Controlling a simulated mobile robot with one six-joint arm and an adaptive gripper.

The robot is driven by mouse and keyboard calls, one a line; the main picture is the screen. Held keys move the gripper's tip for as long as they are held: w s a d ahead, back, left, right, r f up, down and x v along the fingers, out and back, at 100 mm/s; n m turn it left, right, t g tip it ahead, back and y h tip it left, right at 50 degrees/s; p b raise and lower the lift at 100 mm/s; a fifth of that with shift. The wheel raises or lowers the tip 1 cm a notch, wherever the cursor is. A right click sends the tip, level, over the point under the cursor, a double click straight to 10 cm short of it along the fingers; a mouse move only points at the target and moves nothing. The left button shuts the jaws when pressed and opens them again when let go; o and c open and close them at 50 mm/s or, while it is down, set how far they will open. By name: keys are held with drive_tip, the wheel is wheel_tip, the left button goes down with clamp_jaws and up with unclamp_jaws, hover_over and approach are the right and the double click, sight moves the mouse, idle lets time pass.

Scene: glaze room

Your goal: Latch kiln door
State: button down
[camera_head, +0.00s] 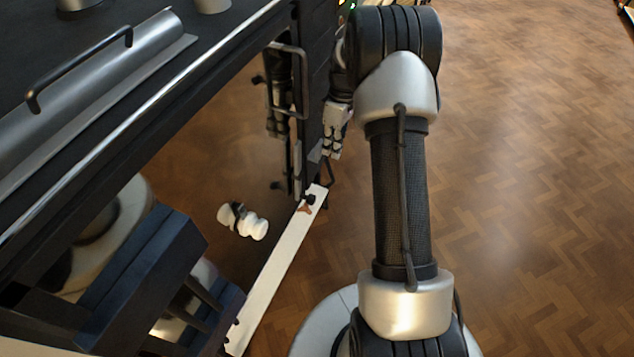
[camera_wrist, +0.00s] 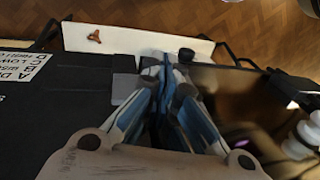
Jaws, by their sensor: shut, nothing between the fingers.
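My gripper (camera_head: 333,150) is shut and empty, beside a dark upright panel (camera_head: 312,100) that looks like the kiln door, seen nearly edge-on. The panel has a dark bar handle (camera_head: 288,82) on its left side. Below the fingers a white strip (camera_head: 270,275) carries a dark knob (camera_head: 311,199) and a small orange-brown three-armed piece (camera_head: 306,208). In the wrist view my closed fingers (camera_wrist: 163,66) lie near the dark knob (camera_wrist: 187,55), and the orange-brown piece (camera_wrist: 95,37) is to the left. I cannot tell whether the fingers touch anything or whether the door is fully closed.
A dark counter (camera_head: 60,45) with a bar handle (camera_head: 80,68) fills the upper left. A white ribbed object (camera_head: 243,222) is left of the strip. A dark blue box-like thing (camera_head: 140,275) stands lower left. A lettered label (camera_wrist: 22,72) shows in the wrist view. Parquet floor at right is clear.

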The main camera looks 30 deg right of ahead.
drive_tip(key=s+a+f+b, duration=0.3)
drive_tip(key=a+f+b, duration=0.1)
drive_tip(key=f, duration=0.7)
drive_tip(key=shift+a, duration=0.45)
drive_tip(key=shift+s, duration=0.15)
